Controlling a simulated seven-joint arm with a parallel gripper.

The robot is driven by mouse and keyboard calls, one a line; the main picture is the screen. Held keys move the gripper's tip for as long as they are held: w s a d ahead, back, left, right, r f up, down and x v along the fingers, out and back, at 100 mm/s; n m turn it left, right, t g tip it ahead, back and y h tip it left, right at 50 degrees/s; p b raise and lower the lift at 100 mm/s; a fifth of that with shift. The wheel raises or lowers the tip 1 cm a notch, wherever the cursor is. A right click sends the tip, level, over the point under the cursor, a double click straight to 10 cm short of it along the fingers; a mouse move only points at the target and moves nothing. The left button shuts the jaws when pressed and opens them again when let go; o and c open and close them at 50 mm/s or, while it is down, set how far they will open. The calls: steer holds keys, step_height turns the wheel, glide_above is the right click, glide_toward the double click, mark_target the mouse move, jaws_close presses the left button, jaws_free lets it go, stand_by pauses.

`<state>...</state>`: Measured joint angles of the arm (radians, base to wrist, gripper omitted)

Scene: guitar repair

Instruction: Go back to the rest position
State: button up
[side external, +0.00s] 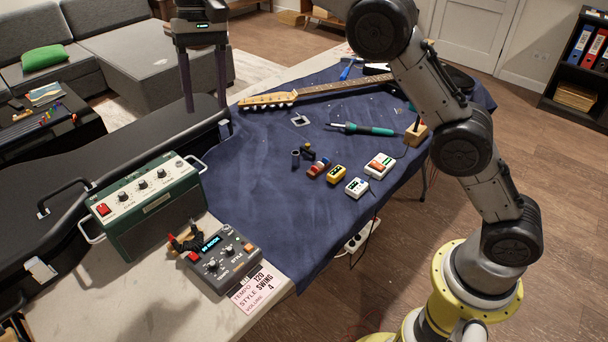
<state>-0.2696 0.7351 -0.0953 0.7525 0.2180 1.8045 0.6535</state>
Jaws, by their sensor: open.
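My gripper (205,107) hangs at the upper left with its two dark fingers pointing down. The fingers are spread apart and nothing is between them. It appears above the black case near the left edge of the blue cloth (265,190); its exact height cannot be told. My arm links run down the right side to the yellow base.
A green amplifier (148,205) and a grey drum machine (222,258) stand in front.

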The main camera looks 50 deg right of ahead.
steer(key=s+d+r+t, duration=0.2)
steer(key=s+d+r, duration=0.6)
steer(key=s+r, duration=0.1)
steer(key=s+d+r+t, duration=0.15)
steer(key=s+d, duration=0.35)
steer(key=s, duration=0.6)
steer(key=s+d+f+n+t+h, duration=0.1)
steer(key=s+d+f+n, duration=0.1)
steer(key=s+f, duration=0.4)
steer(key=s+d+f+n+t+h, duration=0.1)
steer(key=s+d+f+t, duration=0.1)
steer(key=s+f, duration=0.5)
step_height(320, 180, down, 4)
steer(key=shift+d+r+n, duration=0.2)
steer(key=shift+d+n, duration=0.2)
steer(key=shift+d, duration=0.35)
steer(key=shift+t, duration=0.25)
steer(key=shift+c, duration=0.2)
